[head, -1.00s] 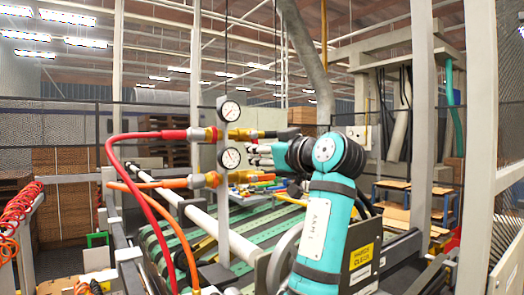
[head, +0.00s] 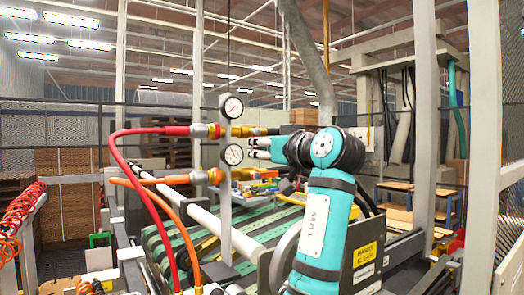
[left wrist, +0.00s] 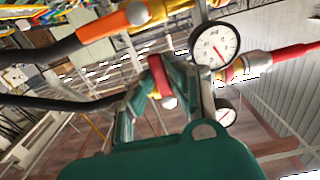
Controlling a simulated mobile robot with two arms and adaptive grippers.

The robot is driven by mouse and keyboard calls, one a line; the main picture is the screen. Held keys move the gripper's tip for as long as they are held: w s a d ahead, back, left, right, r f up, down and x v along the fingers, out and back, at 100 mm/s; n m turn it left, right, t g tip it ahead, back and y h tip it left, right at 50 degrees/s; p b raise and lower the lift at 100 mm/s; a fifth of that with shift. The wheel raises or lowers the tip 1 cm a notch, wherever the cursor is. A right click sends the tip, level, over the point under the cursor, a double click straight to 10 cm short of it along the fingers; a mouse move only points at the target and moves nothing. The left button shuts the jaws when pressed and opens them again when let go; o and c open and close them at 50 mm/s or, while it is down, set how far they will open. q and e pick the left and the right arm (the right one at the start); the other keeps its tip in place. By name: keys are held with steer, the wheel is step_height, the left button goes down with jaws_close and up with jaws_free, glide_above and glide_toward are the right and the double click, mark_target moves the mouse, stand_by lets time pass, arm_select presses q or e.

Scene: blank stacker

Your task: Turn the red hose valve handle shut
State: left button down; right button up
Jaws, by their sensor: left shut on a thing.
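The red valve handle (left wrist: 157,76) shows in the left wrist view between the fingers of my left gripper (left wrist: 157,88). The gripper is shut on it. In the head view the left gripper (head: 262,149) is just right of the gauge post, below the upper yellow fitting (head: 243,131); I cannot make out the handle there. The red hose (head: 150,133) joins the upper brass fitting from the left and also shows in the left wrist view (left wrist: 300,56). My right gripper is not in view.
The grey post carries an upper gauge (head: 232,107) and a lower gauge (head: 233,154). An orange hose (head: 150,181) joins a lower fitting. Black hoses (left wrist: 45,52) run close to the gripper. A green-striped conveyor (head: 265,222) lies below.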

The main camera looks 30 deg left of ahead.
arm_select(q)
steer(key=shift+r, duration=0.1)
steer(key=c, duration=1.3)
jaws_free()
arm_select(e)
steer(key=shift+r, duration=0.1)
